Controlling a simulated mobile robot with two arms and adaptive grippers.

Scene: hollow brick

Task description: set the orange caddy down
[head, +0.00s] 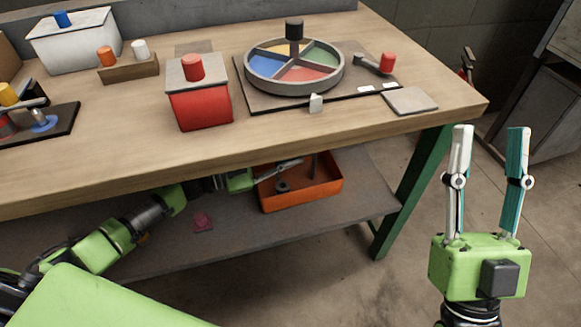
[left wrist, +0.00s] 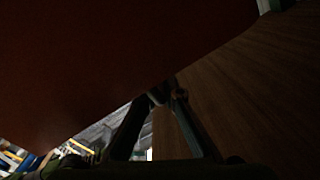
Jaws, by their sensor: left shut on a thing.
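The orange caddy (head: 305,197) is an open-topped box at the lower shelf under the workbench, with small dark items inside. My left gripper (head: 278,170) reaches in from the left under the tabletop and is shut at the caddy's left side; the bench edge partly hides it. I cannot tell whether the caddy touches the shelf. In the left wrist view a dark reddish surface (left wrist: 100,60), likely the caddy, fills the upper left beside the gripper fingers (left wrist: 163,98). My right gripper (head: 487,135) is open, upright and empty, right of the bench.
The lower shelf (head: 290,237) has bare room in front of the caddy; a small dark pink piece (head: 203,222) lies left of it. A green bench leg (head: 412,190) stands right. The tabletop (head: 130,150) above carries a red box (head: 200,108) and a divided wheel (head: 294,76).

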